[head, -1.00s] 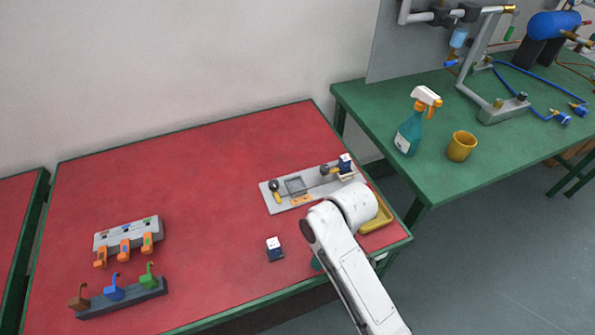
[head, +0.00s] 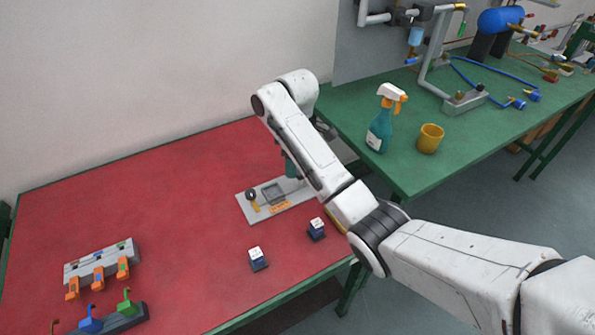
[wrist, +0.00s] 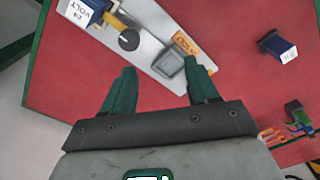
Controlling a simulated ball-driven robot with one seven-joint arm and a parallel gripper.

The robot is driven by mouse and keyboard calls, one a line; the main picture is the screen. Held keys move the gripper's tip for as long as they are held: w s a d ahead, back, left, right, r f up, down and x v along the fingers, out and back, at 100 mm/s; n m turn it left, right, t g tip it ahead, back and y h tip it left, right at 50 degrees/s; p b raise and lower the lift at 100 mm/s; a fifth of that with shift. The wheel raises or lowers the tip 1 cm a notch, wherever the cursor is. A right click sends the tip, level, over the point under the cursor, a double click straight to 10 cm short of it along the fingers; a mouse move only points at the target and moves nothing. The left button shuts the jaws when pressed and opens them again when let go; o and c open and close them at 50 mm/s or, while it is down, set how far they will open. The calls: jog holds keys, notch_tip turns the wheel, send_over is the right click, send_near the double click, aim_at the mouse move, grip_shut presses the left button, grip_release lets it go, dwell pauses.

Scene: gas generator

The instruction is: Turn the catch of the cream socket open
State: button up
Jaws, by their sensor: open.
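My arm hides the plate's right end in the head view. In the wrist view a second catch, a dark round knob (wrist: 129,39) with a yellow lever, sits beside a blue block labelled "24 VOLT" (wrist: 79,11). The cream socket under that block is not clearly visible. My gripper (wrist: 158,66) is open and empty above the plate, its green fingers apart; the knob is ahead and left of them.
A grey square recess (wrist: 168,63) and an orange label (wrist: 188,43) are on the plate. Two loose blue blocks (head: 257,259) (head: 316,230) stand in front of it. Orange-handled parts (head: 98,276) and coloured hooks (head: 91,321) stand left. A spray bottle (head: 381,125) and yellow cup (head: 430,138) stand on the green table.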

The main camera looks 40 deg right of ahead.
jog(key=w+d+r, duration=0.1)
jog(key=d+r, duration=0.2)
jog(key=d, duration=0.1)
jog(key=shift+n, duration=0.3)
notch_tip(320, 180, down, 10)
jog(key=shift+w+d+f, duration=0.15)
jog(key=shift+f, duration=0.05)
jog(key=c, duration=1)
jog(key=shift+p, duration=0.3)
jog(key=shift+c, duration=0.2)
